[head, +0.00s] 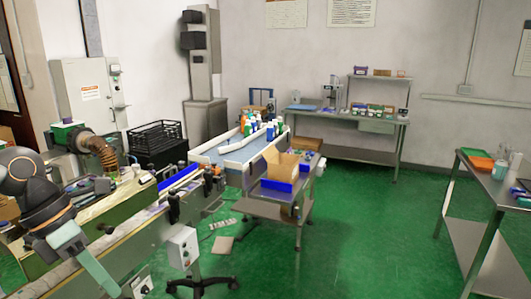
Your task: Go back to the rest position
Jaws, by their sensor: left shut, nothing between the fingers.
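My left arm comes in from the left in the head view, dark with copper-coloured rings. Its left gripper (106,283) points down and to the right, with pale grey-green fingers shut and nothing between them. It shows in front of the near side of the green sleeve applicator machine (115,215). I cannot tell how far it is from the machine's side. My right gripper is not in view.
A conveyor (235,150) carries several bottles (250,125). An open cardboard box (281,168) stands on a small table beside it. A grey control box (182,248) stands on a wheeled base. A metal table (480,190) is at the right. The green floor (375,235) between is clear.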

